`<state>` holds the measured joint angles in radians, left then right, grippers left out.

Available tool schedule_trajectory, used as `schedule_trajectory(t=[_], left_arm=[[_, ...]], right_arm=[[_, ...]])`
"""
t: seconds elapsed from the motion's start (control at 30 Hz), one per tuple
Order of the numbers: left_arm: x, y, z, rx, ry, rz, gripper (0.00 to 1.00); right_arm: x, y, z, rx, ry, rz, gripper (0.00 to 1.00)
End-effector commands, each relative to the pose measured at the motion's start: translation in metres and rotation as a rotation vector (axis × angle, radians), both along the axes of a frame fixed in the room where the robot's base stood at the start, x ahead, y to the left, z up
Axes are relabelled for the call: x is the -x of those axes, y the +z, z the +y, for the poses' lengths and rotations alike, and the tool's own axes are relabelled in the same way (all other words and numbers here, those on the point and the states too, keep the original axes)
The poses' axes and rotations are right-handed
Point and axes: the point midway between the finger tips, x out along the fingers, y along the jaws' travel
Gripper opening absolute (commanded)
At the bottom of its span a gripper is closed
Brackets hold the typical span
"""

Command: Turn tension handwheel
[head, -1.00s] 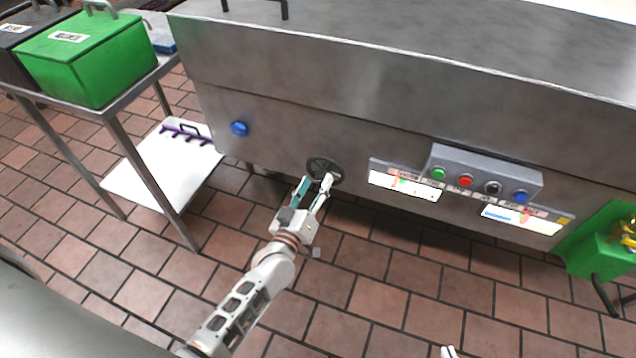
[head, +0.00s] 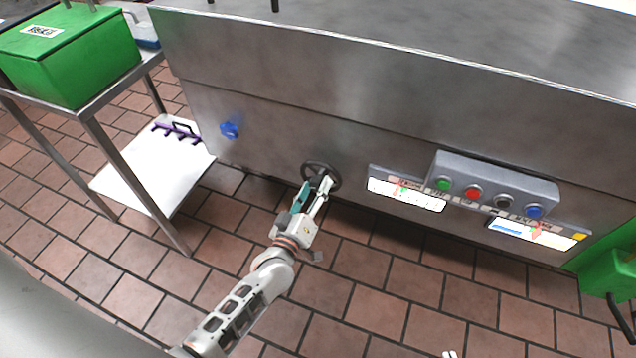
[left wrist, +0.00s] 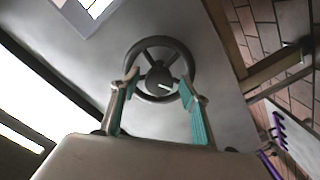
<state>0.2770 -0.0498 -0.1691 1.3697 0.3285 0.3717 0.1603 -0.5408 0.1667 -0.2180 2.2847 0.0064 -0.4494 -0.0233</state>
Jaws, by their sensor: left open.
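The black spoked handwheel (head: 323,168) sits low on the front of the steel machine. It also shows in the left wrist view (left wrist: 160,43), with its hub and a pale mark at the centre. My left gripper (head: 317,187) is open right in front of the wheel. In the left wrist view its teal-padded fingers (left wrist: 157,92) stand apart, their tips overlapping the left and right parts of the rim; I cannot tell whether they touch it. My right gripper is not clearly visible; only a small white piece shows at the bottom edge of the head view.
A control box with coloured buttons (head: 494,186) and labels juts out right of the wheel. A blue knob (head: 229,130) is to its left. A steel table with a green bin (head: 70,50) stands at left, a green container (head: 607,272) at right. Tiled floor below is open.

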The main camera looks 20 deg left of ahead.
Motion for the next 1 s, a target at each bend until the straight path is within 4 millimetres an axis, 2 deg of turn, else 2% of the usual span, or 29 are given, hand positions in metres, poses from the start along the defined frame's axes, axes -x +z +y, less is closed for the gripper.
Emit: schedule_trajectory(t=[0.17,0.3,0.33,0.67,1.0], left_arm=[[-0.0003,0.0008,-0.0001,0.000,0.000,-0.001,0.45],[-0.0002,0.0007,-0.0001,0.000,0.000,-0.001,0.09],[-0.0002,0.0006,-0.0001,0.000,-0.001,-0.001,0.07],[-0.0005,0.0013,-0.0003,-0.035,-0.001,-0.002,0.07],[-0.0013,0.0035,-0.0008,-0.237,-0.001,-0.011,0.07]], right_arm=[[-0.0012,0.0020,0.0008,-0.001,0.002,-0.004,0.00],[0.0007,-0.0004,0.0008,0.000,0.002,0.001,0.00],[0.0011,-0.0010,0.0007,0.000,0.003,0.003,0.00],[0.0032,-0.0018,0.0005,0.002,0.004,0.006,0.00],[0.0006,0.0023,-0.0018,0.009,0.002,-0.001,0.00]])
